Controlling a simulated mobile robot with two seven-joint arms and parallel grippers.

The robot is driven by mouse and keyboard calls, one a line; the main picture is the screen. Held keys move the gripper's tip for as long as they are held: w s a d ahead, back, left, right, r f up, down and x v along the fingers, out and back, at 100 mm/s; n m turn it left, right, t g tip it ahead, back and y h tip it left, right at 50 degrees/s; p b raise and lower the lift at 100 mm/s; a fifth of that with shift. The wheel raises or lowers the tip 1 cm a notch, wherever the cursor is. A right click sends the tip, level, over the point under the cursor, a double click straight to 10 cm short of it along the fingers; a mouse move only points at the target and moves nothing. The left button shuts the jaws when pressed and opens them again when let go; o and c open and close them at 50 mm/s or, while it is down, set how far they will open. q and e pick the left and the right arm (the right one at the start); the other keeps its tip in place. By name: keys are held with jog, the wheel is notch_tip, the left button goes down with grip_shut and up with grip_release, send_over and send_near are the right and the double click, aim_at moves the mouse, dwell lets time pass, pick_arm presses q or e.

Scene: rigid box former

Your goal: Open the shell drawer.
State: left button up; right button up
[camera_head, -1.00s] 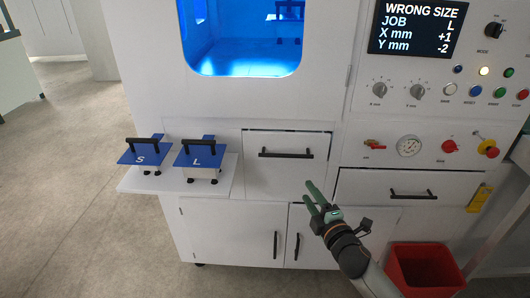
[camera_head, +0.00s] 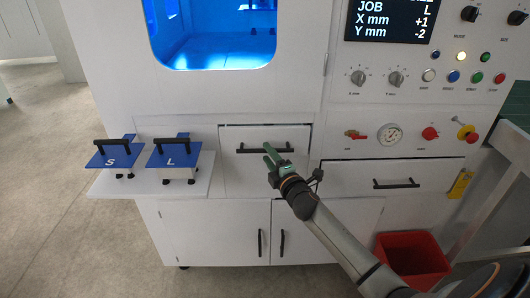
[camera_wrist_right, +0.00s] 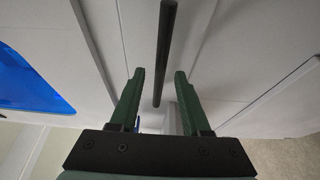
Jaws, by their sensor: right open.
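A white drawer (camera_head: 236,175) with a black bar handle (camera_head: 248,151) is in the middle of the machine front; it looks shut. A second white drawer (camera_head: 350,180) with a black handle (camera_head: 396,184) is to its right and also looks shut. No label shows which is the shell drawer. My right gripper (camera_head: 268,152) is open, with green fingers at the middle drawer's handle, hiding part of it. In the right wrist view, the black handle bar (camera_wrist_right: 165,50) runs lengthwise between the fingertips (camera_wrist_right: 159,72); I cannot tell whether they reach around it. My left gripper is not in view.
Blue-topped blocks marked S (camera_head: 115,155) and L (camera_head: 172,157) stand on a white side shelf (camera_head: 203,180) left of the drawer. Cabinet doors (camera_head: 225,230) are below. A red bin (camera_head: 412,260) is at lower right. Knobs and a gauge (camera_head: 389,135) sit above the right drawer.

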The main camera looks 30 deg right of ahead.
jog(key=shift+w+d, duration=0.2)
jog(key=shift+w, duration=1.2)
grip_shut()
dwell(0.5)
